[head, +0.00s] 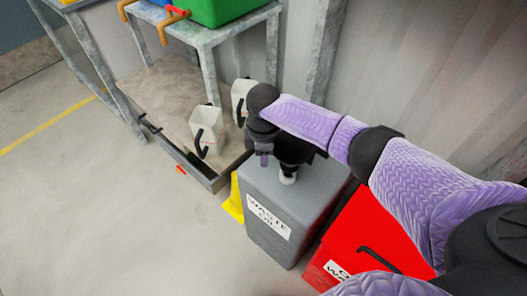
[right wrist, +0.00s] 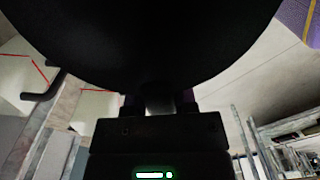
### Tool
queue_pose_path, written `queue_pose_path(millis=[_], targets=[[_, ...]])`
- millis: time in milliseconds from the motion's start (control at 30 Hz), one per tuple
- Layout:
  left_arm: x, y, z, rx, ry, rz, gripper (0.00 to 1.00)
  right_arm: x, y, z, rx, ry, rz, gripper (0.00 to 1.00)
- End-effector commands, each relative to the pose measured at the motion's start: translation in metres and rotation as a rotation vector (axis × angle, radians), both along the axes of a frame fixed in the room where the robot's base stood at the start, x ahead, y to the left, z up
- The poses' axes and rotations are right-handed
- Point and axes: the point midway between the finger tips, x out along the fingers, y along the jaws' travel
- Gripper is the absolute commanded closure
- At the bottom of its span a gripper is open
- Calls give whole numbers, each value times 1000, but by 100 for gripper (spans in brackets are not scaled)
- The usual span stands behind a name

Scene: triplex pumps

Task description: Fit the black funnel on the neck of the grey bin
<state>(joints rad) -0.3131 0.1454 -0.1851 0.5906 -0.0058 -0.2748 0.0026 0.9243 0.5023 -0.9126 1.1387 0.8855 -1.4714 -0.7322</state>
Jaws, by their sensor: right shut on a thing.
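The grey bin (head: 318,198) with a "WASTE OIL" label stands on the floor right of centre in the head view. Its pale neck (head: 288,178) shows on the top face. The black funnel (head: 297,150) is over the neck, partly hidden by my right arm. I cannot tell whether it touches the neck or sits in it. In the right wrist view the funnel (right wrist: 150,40) fills the upper part as a wide dark round shape. My right gripper (right wrist: 158,100) is shut on the funnel. My left gripper is not in view.
A red bin (head: 365,235) with a black handle stands right of the grey bin. A yellow thing (head: 233,200) is at its left. White jugs (head: 206,130) stand on a low shelf (head: 165,100) behind. A green crate (head: 215,8) is on the bench above. The floor at left is clear.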

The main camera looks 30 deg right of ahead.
Motion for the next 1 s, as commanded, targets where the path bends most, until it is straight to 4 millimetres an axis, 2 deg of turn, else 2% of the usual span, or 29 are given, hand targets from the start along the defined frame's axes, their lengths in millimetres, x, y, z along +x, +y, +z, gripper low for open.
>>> queue_pose_path(millis=[500,1000], targets=[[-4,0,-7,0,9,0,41,0,0,-14,0,1,0,100],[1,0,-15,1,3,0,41,0,0,-27,1,2,0,100]])
